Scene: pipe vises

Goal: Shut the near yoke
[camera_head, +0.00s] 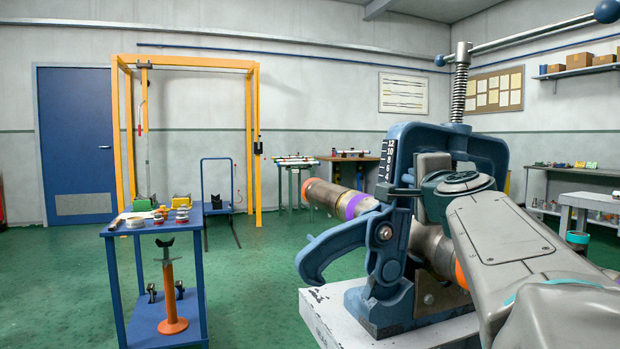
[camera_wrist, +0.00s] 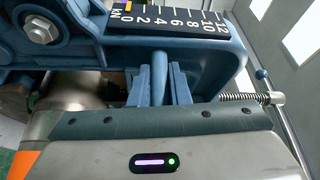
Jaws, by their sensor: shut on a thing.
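The near yoke (camera_head: 400,145) is a blue arch with a white number scale, standing over a grey pipe (camera_head: 427,243) on the vise base (camera_head: 385,305). A blue hook (camera_head: 325,250) sticks out to the left, low on the vise, its tip apart from the yoke. My gripper (camera_wrist: 160,88) is shut on a blue bar (camera_wrist: 160,68) beside the scale, with one finger on each side. The yoke's scale also shows in the wrist view (camera_wrist: 175,20). In the head view my wrist hides the right side of the vise and much of the grip.
A screw (camera_head: 460,90) with a long ball-ended handle (camera_head: 530,33) rises above the yoke. The pipe, banded purple and orange, extends left and back. A blue cart (camera_head: 155,228) with an orange stand (camera_head: 170,290) is at left. Green floor lies clear between.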

